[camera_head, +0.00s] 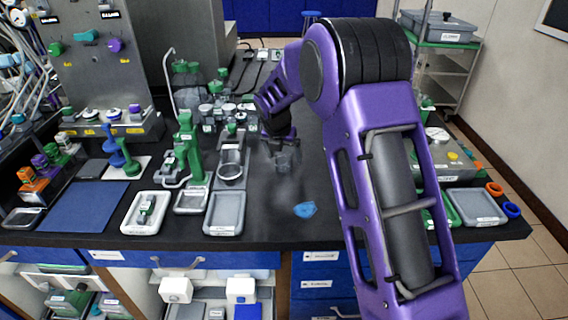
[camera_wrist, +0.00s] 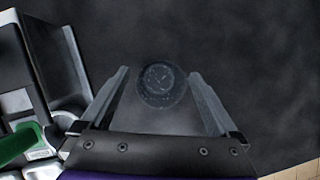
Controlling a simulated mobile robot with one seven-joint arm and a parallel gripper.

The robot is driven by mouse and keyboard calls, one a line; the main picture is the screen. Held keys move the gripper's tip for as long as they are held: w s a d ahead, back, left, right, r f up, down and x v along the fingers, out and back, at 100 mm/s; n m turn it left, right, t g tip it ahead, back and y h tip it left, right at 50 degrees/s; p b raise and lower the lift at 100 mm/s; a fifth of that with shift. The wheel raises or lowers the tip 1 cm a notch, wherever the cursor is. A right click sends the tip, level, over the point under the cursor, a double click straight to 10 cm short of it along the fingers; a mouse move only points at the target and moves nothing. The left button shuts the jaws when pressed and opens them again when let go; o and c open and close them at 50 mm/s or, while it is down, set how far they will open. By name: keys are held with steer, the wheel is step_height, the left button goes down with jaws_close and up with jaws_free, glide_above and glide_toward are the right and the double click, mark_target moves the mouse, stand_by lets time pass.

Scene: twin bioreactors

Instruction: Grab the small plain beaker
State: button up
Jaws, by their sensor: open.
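A small clear round beaker (camera_wrist: 161,86) shows from above in the wrist view, on the dark benchtop. My gripper (camera_wrist: 160,74) is open, with one finger on the left of the beaker and one on the right. A gap shows on each side, wider on the left than on the right. In the head view my gripper (camera_head: 284,150) points down over the bench, right of the green stand. The beaker is hard to tell from the fingers there.
A grey tray (camera_head: 223,228) and a green stand (camera_head: 189,150) are to the left. A blue crumpled piece (camera_head: 305,209) lies in front on the bench. In the wrist view, grey equipment (camera_wrist: 62,62) and a green part (camera_wrist: 22,140) are close on the left; the right side is bare.

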steer(key=shift+r, duration=0.1)
steer(key=shift+c, duration=0.3)
steer(key=c, duration=1.4)
